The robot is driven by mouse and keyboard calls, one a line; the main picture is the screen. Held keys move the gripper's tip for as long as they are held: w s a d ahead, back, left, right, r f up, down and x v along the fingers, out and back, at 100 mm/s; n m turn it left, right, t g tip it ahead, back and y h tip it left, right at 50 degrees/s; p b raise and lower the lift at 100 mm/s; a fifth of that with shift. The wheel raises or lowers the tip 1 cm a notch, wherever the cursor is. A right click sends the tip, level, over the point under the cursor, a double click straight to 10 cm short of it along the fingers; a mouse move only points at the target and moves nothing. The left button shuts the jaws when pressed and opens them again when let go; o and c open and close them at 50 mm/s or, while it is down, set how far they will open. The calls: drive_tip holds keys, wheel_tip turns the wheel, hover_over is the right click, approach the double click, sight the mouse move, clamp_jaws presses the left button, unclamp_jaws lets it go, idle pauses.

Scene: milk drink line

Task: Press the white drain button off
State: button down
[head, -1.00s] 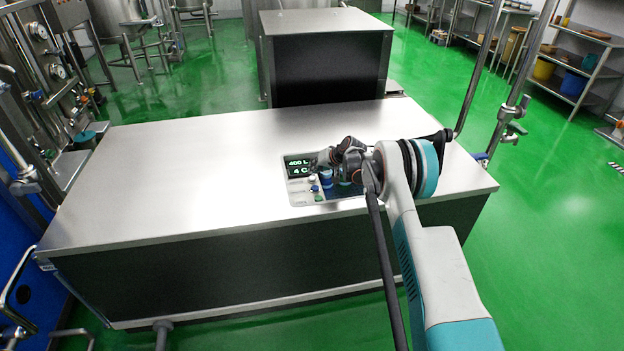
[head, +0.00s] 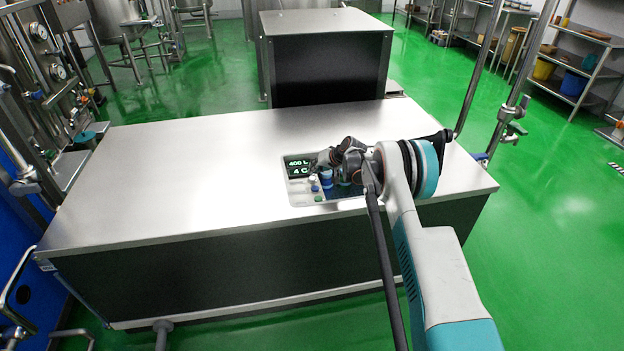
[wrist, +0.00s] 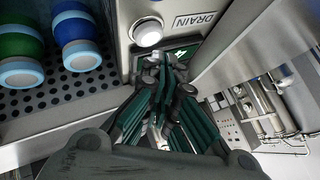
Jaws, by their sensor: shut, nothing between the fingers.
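The white drain button (wrist: 148,32) is round and stands proud of the grey control panel in the wrist view, beside the DRAIN label (wrist: 193,20). In the head view the small white button (head: 312,181) sits on the panel, just below the display. My gripper (wrist: 166,68) is shut and empty. Its dark fingertips are over the display's edge, close to the button but apart from it in the wrist view. In the head view my gripper (head: 322,160) hangs low over the panel, and the arm hides part of it.
The display (head: 299,167) reads 400 L and 4 C. Blue (wrist: 79,40) and green (wrist: 20,50) items stand beside the panel on a perforated tray (wrist: 50,102). The metal cabinet top (head: 180,180) is clear.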

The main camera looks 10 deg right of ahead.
sight(314, 177)
drive_tip(key=shift+f, duration=0.15)
drive_tip(key=shift+f+b, duration=0.3)
drive_tip(key=shift+b, duration=0.1)
drive_tip(key=shift+f+b, duration=0.4)
drive_tip(key=shift+f, duration=0.05)
idle(0.6)
drive_tip(key=shift+r, duration=0.95)
drive_tip(key=shift+p, duration=0.3)
drive_tip(key=shift+r+p, duration=0.9)
drive_tip(key=shift+r, duration=2.1)
